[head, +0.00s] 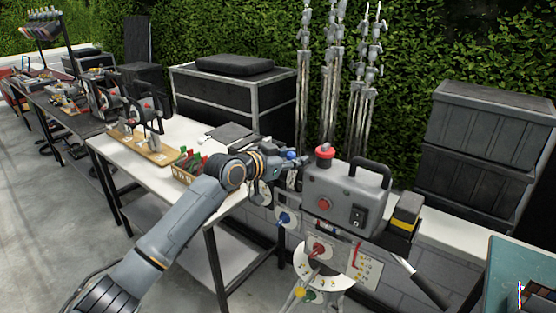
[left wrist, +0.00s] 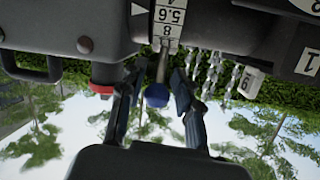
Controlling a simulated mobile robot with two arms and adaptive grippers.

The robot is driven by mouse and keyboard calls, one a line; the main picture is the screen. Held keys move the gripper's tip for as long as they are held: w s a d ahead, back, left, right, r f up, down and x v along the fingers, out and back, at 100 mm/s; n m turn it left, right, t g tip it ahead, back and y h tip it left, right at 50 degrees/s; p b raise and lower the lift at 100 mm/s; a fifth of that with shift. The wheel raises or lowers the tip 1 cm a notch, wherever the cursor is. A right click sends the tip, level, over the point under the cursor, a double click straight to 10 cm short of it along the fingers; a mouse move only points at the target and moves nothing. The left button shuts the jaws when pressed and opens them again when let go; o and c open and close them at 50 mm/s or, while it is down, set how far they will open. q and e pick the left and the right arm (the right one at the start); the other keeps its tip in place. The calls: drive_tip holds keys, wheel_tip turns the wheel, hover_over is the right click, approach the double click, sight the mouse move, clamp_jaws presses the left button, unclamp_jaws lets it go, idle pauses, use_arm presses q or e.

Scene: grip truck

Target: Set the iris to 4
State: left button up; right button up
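In the left wrist view, a lever with a blue knob (left wrist: 156,95) stands out from a dark ring with a white number scale (left wrist: 168,18). The scale reads 5.6 and 8, with another number cut off at the top edge. A white triangle (left wrist: 138,8) beside the scale points to its upper part, near 5.6. My left gripper (left wrist: 156,78) is open, its two dark fingers on either side of the lever and knob with gaps visible. In the head view my left gripper (head: 278,168) is beside the grey control box (head: 345,200); the scale is hidden there. My right gripper is out of view.
The grey box has a red button, a switch and a black handle (head: 372,168). Other coloured knobs, including a blue one (head: 284,219), sit below. A white table (head: 150,175) with tools stands left, metal stands (head: 333,80) behind, dark cases (head: 490,140) right.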

use_arm(q)
drive_tip(key=v, duration=1.1)
